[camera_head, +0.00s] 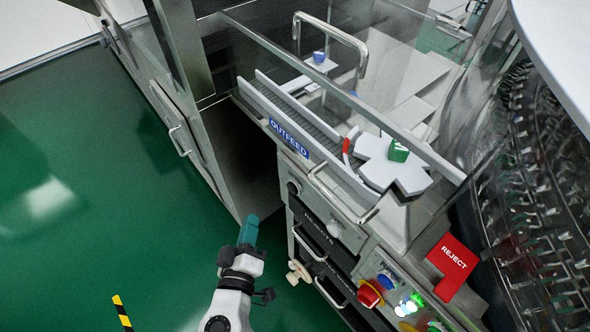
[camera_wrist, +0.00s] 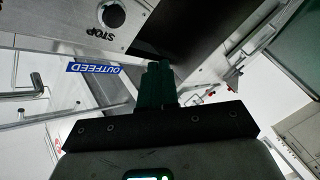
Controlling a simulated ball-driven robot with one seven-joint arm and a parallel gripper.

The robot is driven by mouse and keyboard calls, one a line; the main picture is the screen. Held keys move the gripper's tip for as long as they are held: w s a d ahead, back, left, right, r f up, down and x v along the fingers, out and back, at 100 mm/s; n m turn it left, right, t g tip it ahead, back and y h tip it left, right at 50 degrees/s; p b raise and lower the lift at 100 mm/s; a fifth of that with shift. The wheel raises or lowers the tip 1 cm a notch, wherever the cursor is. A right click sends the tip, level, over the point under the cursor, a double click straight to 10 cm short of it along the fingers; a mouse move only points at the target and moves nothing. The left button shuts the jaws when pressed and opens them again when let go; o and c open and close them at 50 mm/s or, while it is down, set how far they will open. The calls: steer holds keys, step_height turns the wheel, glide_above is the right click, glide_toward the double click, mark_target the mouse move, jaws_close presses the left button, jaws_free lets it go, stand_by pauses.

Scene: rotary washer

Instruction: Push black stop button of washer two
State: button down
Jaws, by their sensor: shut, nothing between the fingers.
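My gripper (camera_head: 249,222) has dark green fingers that are shut together and empty. In the head view it is in front of the machine's cabinet, left of the panel under the blue OUTFEED sign (camera_head: 289,138). In the wrist view my gripper (camera_wrist: 159,68) points toward the panel side. The black round button (camera_wrist: 111,14) in a pale ring sits at the top left there, beside upside-down STOP lettering. My fingertips are apart from it in that picture. A small dark round button (camera_head: 294,188) shows on the panel in the head view. No washer number is readable.
Metal handles protrude from the cabinet. Green floor (camera_head: 80,190) is clear at left.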

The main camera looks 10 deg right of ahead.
mark_target(292, 189)
steer(key=shift+w+a+y, duration=0.25)
steer(key=shift+a+y, duration=0.05)
steer(key=shift+a, duration=0.2)
steer(key=shift+w+d+r, duration=0.1)
steer(key=w+d, duration=0.4)
steer(key=d, duration=0.3)
steer(key=shift+w+p, duration=0.35)
steer(key=shift+p, duration=0.05)
steer(key=shift+d, duration=0.2)
stand_by(1.6)
steer(key=shift+w+d+b, duration=0.25)
steer(key=shift+b, duration=0.2)
